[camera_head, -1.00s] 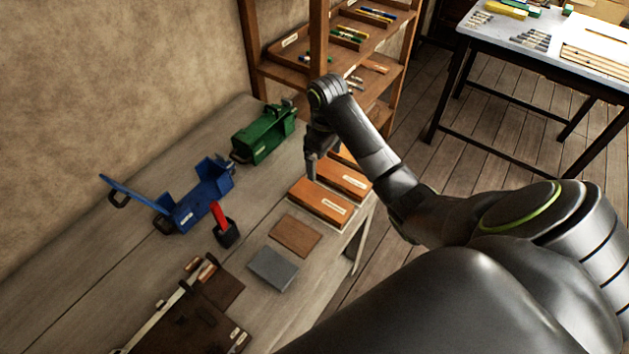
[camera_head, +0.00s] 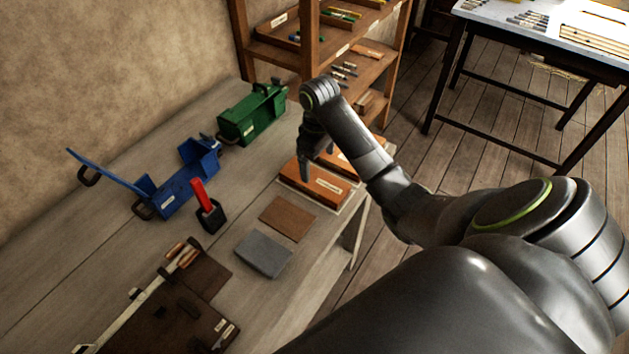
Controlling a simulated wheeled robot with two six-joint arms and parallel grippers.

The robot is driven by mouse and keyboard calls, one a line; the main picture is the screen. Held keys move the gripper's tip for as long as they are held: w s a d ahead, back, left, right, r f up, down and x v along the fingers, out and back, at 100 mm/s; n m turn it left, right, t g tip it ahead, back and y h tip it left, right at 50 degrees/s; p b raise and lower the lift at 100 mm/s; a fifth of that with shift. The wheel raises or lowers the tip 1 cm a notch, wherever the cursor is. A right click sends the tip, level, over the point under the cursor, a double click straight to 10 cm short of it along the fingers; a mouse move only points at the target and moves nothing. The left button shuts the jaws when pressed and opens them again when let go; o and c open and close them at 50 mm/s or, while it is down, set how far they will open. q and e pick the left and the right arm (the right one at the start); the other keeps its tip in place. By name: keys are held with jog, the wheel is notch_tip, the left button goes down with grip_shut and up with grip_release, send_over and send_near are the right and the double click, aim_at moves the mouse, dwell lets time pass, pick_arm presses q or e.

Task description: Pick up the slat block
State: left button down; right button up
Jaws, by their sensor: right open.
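Orange-brown wooden blocks with white labels lie on a pale tray at the bench's right edge; the front one (camera_head: 322,186) shows best. I take these for the slat blocks, but the labels are too small to read. My right gripper (camera_head: 312,168) is open and points down over the front block's far-left part. Its fingers hide some of that block, and my arm covers much of the blocks behind. I cannot tell whether the fingertips touch the block. My left gripper is not in view.
A green metal box (camera_head: 250,118), a blue bracket-like device (camera_head: 180,185) and a red-handled black tool (camera_head: 205,208) stand on the bench. A brown plate (camera_head: 287,218) and a grey plate (camera_head: 263,254) lie in front. A wooden shelf (camera_head: 308,50) rises just behind my gripper.

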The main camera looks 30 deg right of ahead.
aim_at(314, 178)
notch_tip(314, 178, down, 3)
jog(key=shift+r+b, duration=0.2)
jog(key=shift+b, duration=0.65)
jog(key=shift+w+a+f+p, duration=0.1)
jog(key=shift+f+p, duration=0.1)
jog(key=shift+f, duration=0.65)
jog(key=shift+w+a+f+p, duration=0.15)
jog(key=shift+f+p, duration=0.1)
jog(key=shift+f, duration=0.6)
jog(key=shift+w+a+f+p, duration=0.1)
jog(key=shift+f+p, duration=0.1)
jog(key=shift+f, duration=0.65)
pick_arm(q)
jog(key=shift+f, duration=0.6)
pick_arm(e)
jog(key=shift+c, duration=0.4)
jog(key=c, duration=1)
jog(key=shift+c, duration=0.8)
jog(key=shift+r, duration=0.2)
